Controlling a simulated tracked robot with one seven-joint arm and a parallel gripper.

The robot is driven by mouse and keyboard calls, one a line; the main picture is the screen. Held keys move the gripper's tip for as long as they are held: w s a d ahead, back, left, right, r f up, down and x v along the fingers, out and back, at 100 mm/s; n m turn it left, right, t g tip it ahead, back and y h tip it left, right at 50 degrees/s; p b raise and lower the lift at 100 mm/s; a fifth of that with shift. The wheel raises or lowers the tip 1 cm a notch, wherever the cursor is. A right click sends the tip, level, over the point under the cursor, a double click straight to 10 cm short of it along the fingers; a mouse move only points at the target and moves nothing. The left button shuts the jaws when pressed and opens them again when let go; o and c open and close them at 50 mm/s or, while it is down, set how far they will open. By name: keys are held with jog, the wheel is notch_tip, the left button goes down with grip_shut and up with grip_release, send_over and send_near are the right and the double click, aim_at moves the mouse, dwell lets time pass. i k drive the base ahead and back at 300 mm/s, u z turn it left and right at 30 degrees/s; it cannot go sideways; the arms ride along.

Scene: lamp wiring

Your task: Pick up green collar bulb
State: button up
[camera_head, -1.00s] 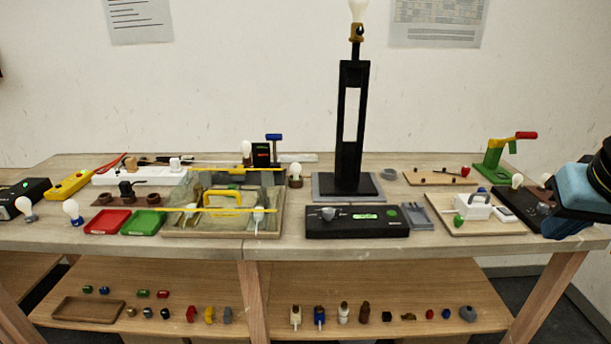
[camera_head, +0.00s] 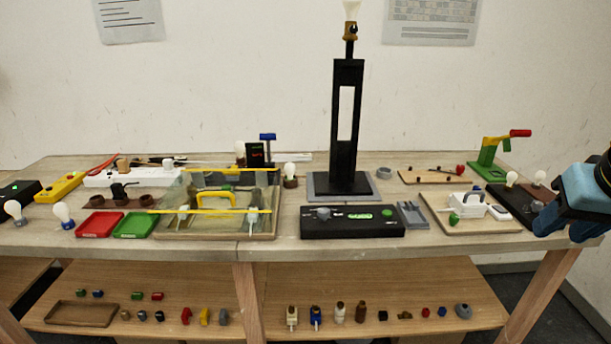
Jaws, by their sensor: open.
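A small green piece that looks like the green collar bulb (camera_head: 454,218) is at the front left of the light wooden tray (camera_head: 436,208) on the right part of the table. It stands against a white block with a handle (camera_head: 472,204), and its glass is hard to make out. My gripper (camera_head: 562,229), blue and black, is at the right edge of the view, to the right of the tray and apart from the bulb. It is open, with no object visible in it. Its fingers are small and partly unclear.
A tall black lamp (camera_head: 345,130) stands mid-table behind a black tester box (camera_head: 350,221). A black board with bulbs (camera_head: 515,203) lies between the tray and my gripper. A green stand with a red handle (camera_head: 490,165) is behind. Other bulbs (camera_head: 63,214) stand at left.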

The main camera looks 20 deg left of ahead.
aim_at(289, 167)
jog(key=u, duration=1.3)
jog(key=i, duration=0.15)
jog(key=z, duration=3.45)
jog(key=k, duration=1.4)
jog(key=u, duration=1.65)
jog(key=i, duration=0.55)
jog(key=u, duration=0.1)
